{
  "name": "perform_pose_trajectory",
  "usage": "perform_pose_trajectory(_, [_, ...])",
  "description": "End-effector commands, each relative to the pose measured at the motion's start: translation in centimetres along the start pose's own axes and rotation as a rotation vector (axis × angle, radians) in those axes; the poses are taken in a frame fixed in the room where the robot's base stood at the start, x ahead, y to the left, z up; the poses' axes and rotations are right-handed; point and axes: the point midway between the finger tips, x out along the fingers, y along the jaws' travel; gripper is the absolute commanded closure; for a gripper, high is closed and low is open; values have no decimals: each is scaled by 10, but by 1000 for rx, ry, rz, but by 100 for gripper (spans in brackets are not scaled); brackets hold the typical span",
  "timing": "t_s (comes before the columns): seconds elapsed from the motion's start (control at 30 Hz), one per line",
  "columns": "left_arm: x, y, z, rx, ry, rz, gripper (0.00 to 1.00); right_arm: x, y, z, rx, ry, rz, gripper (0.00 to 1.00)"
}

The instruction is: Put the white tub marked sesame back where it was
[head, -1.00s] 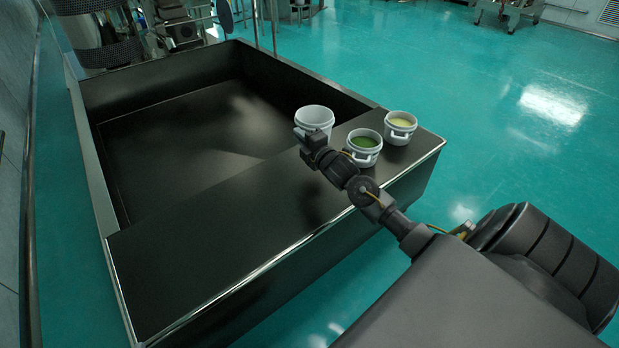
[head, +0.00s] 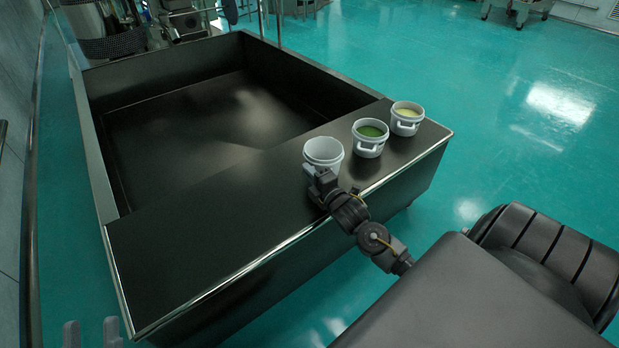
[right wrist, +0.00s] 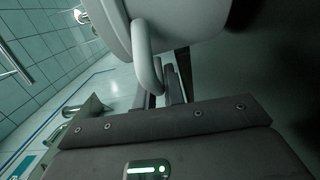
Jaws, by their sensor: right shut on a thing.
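The white tub (head: 323,152) is at the left end of a row of tubs over the black ledge (head: 230,215). It is upright and looks empty inside; no sesame marking is readable. I cannot tell whether its base touches the ledge. My right gripper (head: 318,180) is on its near side, shut on its handle. In the right wrist view the tub (right wrist: 190,18) fills the top, with its curved handle (right wrist: 146,60) at the fingers (right wrist: 174,88). My left gripper (head: 92,333) shows at the bottom left edge, its two fingers apart and empty.
A tub with green contents (head: 370,138) stands just right of the white tub. A tub with pale yellow contents (head: 406,119) stands farther right. A deep black bin (head: 190,125) lies behind the ledge. The ledge's left part is bare.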

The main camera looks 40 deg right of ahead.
Motion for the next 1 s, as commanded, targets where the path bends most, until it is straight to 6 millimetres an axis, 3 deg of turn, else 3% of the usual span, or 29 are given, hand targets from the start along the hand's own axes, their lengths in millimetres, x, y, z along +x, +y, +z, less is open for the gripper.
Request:
perform_pose_trajectory(0.1, [-1,-4,-5,4,54,-10,64,0,-8,0,0,0,0,100])
perform_pose_trajectory(0.47, [-1,-4,-7,5,68,-13,64,0,-10,0,0,0,1,100])
perform_pose_trajectory(0.5, [0,-4,-8,5,69,-13,64,0,-10,0,0,0,0,84])
perform_pose_trajectory(0.63, [0,-4,-8,6,68,-13,64,0,-10,0,0,0,0,68])
perform_pose_trajectory(1.0, [1,-4,-7,5,54,-10,64,-4,-7,0,0,1,-1,68])
